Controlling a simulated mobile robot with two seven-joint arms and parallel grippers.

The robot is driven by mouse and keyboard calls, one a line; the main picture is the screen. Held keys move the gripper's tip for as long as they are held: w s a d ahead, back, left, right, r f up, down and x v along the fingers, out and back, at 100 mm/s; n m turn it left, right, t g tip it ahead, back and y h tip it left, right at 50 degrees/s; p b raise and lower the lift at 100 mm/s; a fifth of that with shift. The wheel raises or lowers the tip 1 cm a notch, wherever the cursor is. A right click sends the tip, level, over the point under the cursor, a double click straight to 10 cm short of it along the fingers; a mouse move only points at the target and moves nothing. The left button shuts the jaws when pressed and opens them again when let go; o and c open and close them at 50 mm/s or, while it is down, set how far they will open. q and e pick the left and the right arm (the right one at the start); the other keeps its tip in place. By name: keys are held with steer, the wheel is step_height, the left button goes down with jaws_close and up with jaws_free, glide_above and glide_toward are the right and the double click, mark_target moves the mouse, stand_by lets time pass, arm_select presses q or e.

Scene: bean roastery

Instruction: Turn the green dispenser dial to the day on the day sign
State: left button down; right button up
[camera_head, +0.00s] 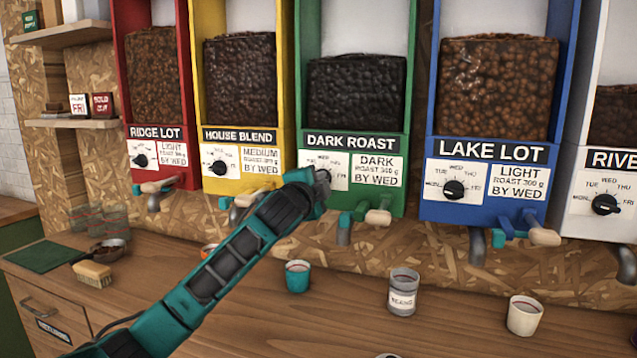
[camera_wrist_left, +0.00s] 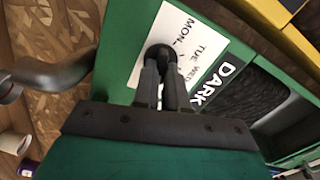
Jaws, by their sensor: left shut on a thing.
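The green dispenser (camera_head: 351,142) labelled DARK ROAST hangs on the wall between the yellow and blue ones. My left gripper (camera_head: 322,178) is at its dial plate and hides the dial in the head view. In the left wrist view the gripper (camera_wrist_left: 163,82) is shut on the black dial (camera_wrist_left: 158,52). The white dial plate (camera_wrist_left: 180,35) shows MON, TUE and WED there; the pointer's direction cannot be made out. The day sign (camera_head: 78,104), a small white card on the left shelf, reads FRI. My right gripper is not in view.
Red (camera_head: 158,100), yellow (camera_head: 238,100), blue (camera_head: 495,120) and white (camera_head: 605,190) dispensers flank the green one. A wooden tap handle (camera_head: 377,217) juts out below it.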

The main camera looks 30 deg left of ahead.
arm_select(q)
steer(key=shift+m, duration=0.7)
steer(key=c, duration=1.2)
jaws_free()
steer(key=b+v, duration=0.1)
steer(key=v, duration=1.2)
steer(key=shift+b, duration=0.35)
steer(key=shift+f, duration=0.1)
